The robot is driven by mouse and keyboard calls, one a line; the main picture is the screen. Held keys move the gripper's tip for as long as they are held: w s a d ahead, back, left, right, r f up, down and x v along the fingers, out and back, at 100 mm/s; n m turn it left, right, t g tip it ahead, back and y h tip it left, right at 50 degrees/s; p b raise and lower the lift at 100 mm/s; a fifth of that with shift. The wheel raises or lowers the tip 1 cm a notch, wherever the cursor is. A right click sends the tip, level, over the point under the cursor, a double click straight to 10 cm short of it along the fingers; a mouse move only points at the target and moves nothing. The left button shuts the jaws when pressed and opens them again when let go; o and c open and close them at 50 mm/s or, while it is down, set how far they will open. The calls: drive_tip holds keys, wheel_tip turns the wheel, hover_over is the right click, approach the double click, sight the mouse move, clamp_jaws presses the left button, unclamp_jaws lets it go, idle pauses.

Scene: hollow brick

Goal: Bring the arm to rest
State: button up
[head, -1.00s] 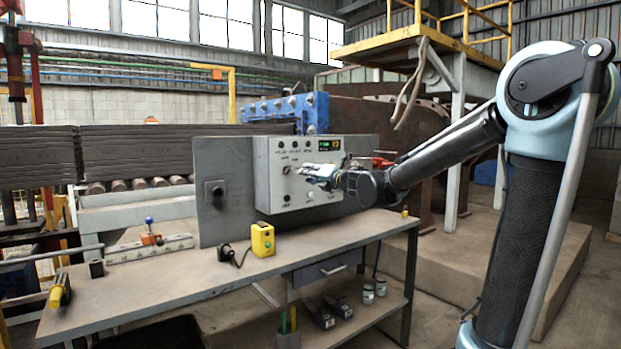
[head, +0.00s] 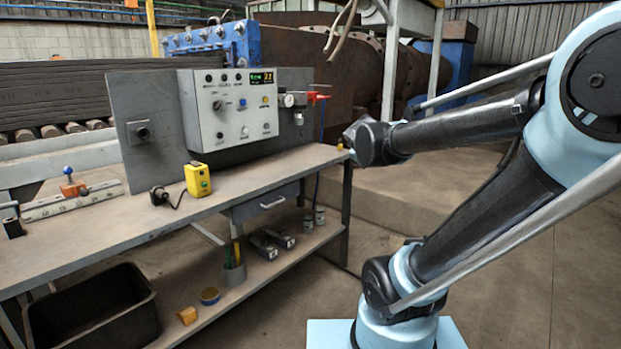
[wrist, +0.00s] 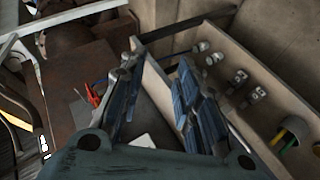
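My arm is bent at the right of the head view, with its wrist (head: 370,142) just past the right end of the workbench (head: 110,235). The wrist appears clear of the bench. My gripper's fingers are hidden from the head view. In the wrist view, my gripper (wrist: 158,75) shows two blue-padded fingers spread apart. Nothing is held between them. The bench and its lower shelf lie beyond the fingers in that view.
A grey control box (head: 237,112) with knobs and a lit display stands on the bench. A red-handled fitting (head: 317,97) is at its right. A yellow box (head: 197,179) is on the bench top. Open floor (head: 290,305) lies in front.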

drive_tip(key=s+f+m+g+y, duration=0.1)
drive_tip(key=s+f+m+g, duration=0.3)
drive_tip(key=s+f, duration=0.5)
drive_tip(key=s+d+f+m+g+y, duration=0.1)
drive_tip(key=s+f+m+g, duration=0.4)
drive_tip(key=s+f, duration=0.5)
drive_tip(key=s+m, duration=0.1)
drive_tip(key=s, duration=0.6)
drive_tip(key=shift+s+d+f+y, duration=0.15)
drive_tip(key=shift+s+f+y, duration=0.1)
drive_tip(key=shift+s+y, duration=0.05)
drive_tip(key=shift+w, duration=0.1)
drive_tip(key=shift+w+f+g, duration=0.2)
drive_tip(key=shift+w+g, duration=0.1)
drive_tip(key=shift+w, duration=0.05)
